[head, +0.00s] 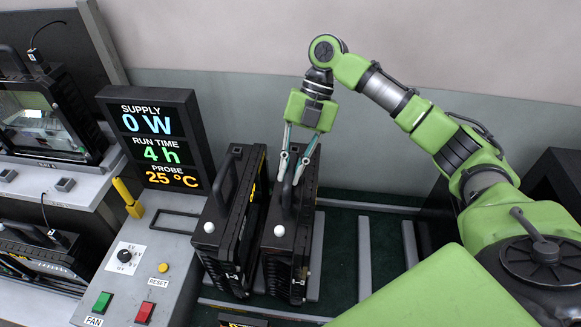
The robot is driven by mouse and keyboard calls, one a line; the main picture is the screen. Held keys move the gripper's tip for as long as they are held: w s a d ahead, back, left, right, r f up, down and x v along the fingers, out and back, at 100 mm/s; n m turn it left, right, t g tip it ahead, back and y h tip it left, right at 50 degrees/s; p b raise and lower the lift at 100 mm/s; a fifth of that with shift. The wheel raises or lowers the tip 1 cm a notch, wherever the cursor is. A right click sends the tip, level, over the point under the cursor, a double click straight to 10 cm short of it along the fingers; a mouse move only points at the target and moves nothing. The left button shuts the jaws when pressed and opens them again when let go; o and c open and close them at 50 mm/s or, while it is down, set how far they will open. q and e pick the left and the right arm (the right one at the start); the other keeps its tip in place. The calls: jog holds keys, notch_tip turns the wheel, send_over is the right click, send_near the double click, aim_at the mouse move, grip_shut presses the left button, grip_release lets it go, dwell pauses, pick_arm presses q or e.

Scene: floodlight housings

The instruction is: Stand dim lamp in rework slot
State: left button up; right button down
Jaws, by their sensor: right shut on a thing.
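Two black floodlight housings stand upright on edge, side by side, each with a top handle and a white knob. My right gripper (292,172) reaches down from above and is shut on the handle of the right-hand floodlight (285,246). Its fingers hide part of that handle. The left-hand floodlight (220,243) stands close beside it, and nothing holds it. I cannot tell from this view which one is dim, or whether the held one touches the floor of its slot. My left gripper is not in view.
A grey control box (140,265) with a display (158,140) stands left of the floodlights. Grey divider bars (364,258) cross the dark green floor on the right, with empty room between them. More floodlights (45,125) stand on shelves at far left. A wall is behind.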

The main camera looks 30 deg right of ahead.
jog(key=shift+s+f+b, duration=0.1)
jog(key=shift+f+b, duration=0.25)
jog(key=shift+f, duration=0.6)
dwell(2.0)
jog(key=c, duration=2)
grip_release()
jog(key=shift+o, duration=0.2)
jog(key=shift+f, duration=0.1)
jog(key=shift+s, duration=0.1)
jog(key=shift+d+f, duration=0.1)
jog(key=shift+f, duration=0.15)
jog(key=v, duration=1.2)
jog(key=shift+r, duration=0.3)
jog(key=shift+f, duration=0.1)
